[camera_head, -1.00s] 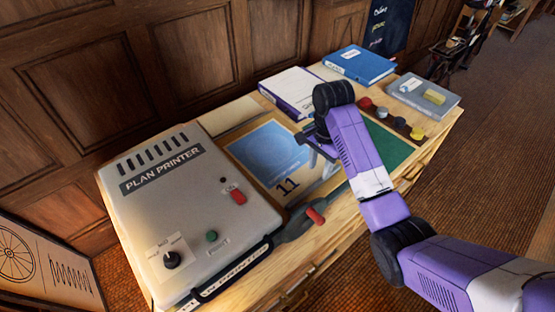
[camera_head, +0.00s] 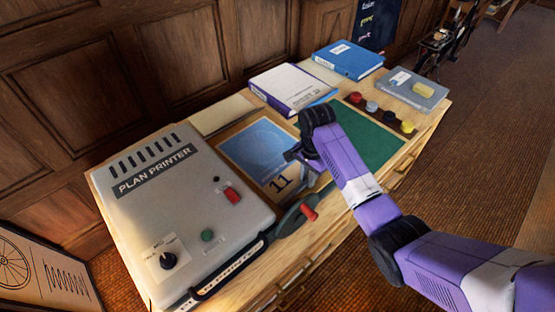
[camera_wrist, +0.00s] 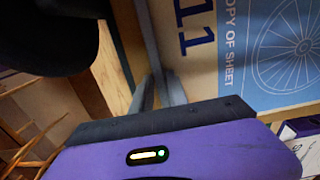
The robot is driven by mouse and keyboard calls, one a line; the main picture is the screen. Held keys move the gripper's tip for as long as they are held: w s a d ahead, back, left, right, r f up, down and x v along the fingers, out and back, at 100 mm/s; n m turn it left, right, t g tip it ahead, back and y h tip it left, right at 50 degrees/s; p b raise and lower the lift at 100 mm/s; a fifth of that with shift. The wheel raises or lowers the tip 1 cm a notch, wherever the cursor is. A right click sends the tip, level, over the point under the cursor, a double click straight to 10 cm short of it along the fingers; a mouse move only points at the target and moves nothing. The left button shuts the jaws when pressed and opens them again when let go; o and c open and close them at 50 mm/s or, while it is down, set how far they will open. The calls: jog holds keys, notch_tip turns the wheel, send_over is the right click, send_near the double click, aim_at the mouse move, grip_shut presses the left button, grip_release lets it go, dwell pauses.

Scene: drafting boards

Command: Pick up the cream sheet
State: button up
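A sheet with a blue wheel print (camera_head: 258,143) and a cream strip marked 11 (camera_head: 291,190) lies flat on the desk, right of the plan printer. In the wrist view, its cream part (camera_wrist: 203,75) and blue print (camera_wrist: 285,55) show close up, with "COPY OF SHEET" on it. A plain cream, flat piece (camera_head: 222,115) lies behind the printer; I cannot tell which one the task means. My gripper (camera_head: 296,156) is over the right side of the numbered sheet. Its fingers (camera_wrist: 159,93) look close together near the cream edge. Contact and the gap between them are unclear.
The grey plan printer (camera_head: 185,200) with a red-handled lever (camera_head: 308,212) stands left. A green mat (camera_head: 365,140), a row of coloured knobs (camera_head: 389,115), a white binder (camera_head: 290,85), a blue binder (camera_head: 350,58) and a grey book (camera_head: 412,92) fill the right and back.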

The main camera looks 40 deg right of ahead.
grip_shut()
jog(key=shift+r, duration=0.1)
